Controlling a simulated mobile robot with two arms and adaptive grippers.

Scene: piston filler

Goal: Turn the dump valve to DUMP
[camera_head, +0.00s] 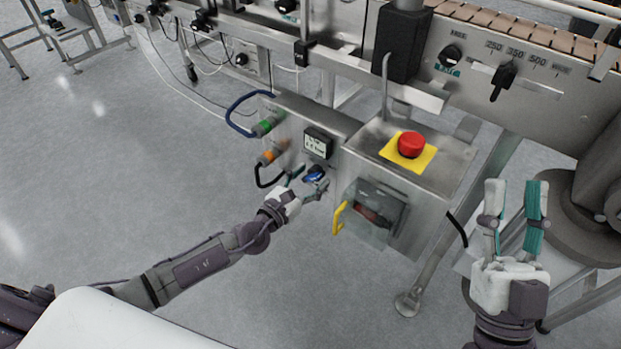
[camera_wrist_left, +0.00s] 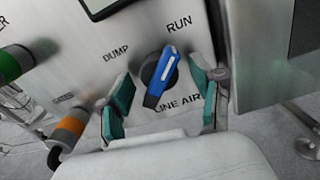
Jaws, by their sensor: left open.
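The dump valve has a blue handle (camera_wrist_left: 163,75) on a dark round hub, set in a grey metal panel. The handle slants from lower left to upper right, its upper end toward the RUN label; DUMP is printed at its upper left and LINE AIR below. It also shows as a blue handle (camera_head: 314,173) in the head view, partly hidden by my gripper. My left gripper (camera_wrist_left: 162,88) is open, with one teal-padded finger on each side of the handle and gaps visible. My right gripper (camera_head: 515,192) is open and empty, fingers upward, at the right.
A green-collared hose fitting (camera_head: 264,126) and an orange one (camera_head: 269,157) sit left of the valve. A gauge display (camera_head: 318,143) is just above it.

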